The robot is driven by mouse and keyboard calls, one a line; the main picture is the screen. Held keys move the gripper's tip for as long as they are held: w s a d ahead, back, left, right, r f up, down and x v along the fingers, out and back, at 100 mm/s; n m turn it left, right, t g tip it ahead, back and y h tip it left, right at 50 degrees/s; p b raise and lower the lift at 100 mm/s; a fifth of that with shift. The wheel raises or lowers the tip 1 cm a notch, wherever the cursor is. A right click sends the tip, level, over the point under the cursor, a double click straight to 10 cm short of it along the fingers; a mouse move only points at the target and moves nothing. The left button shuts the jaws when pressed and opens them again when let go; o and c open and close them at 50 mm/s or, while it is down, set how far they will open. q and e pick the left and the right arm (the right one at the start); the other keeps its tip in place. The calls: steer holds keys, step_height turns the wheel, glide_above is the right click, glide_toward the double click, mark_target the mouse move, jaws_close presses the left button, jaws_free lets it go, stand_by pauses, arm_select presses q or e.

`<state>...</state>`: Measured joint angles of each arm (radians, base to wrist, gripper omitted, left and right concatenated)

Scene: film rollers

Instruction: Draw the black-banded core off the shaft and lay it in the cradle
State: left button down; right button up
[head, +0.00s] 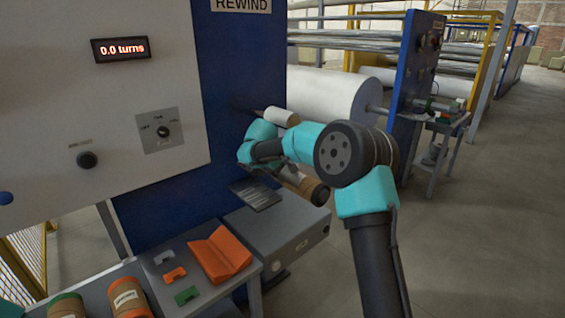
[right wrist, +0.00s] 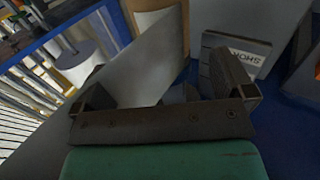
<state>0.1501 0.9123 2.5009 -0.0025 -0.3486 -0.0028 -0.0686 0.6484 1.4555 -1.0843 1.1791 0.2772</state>
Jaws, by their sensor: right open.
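In the head view a tan core with a black end (head: 318,193) shows below and behind my right arm, its other end hidden by the arm. I cannot tell what holds it. An orange V-shaped cradle (head: 220,255) is empty on the small grey table. In the right wrist view my right gripper (right wrist: 163,88) is open. A pale grey flat shape (right wrist: 150,65) shows between its fingers; I cannot tell whether it touches them. A tan cylinder with a white patch (right wrist: 185,35) lies beyond. My left gripper is not in view.
Above my wrist a tan-and-white roll (head: 280,117) sits on a shaft by the blue rewind panel (head: 240,60). A grey box (head: 280,228) stands right of the cradle. Open floor lies right.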

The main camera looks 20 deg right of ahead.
mark_target(308, 184)
steer(key=x, duration=1.2)
steer(key=shift+d+f, duration=0.15)
steer(key=shift+f, duration=0.1)
steer(key=shift+c, duration=0.4)
steer(key=c, duration=0.7)
steer(key=shift+r, duration=0.1)
steer(key=shift+s, duration=0.15)
steer(key=shift+s+d+r, duration=0.1)
steer(key=shift+s+d, duration=0.1)
steer(key=shift+s, duration=0.2)
steer(key=shift+s+d, duration=0.25)
steer(key=shift+s, duration=0.65)
steer(key=shift+s+d, duration=0.25)
steer(key=shift+s, duration=0.7)
steer(key=shift+s, duration=0.1)
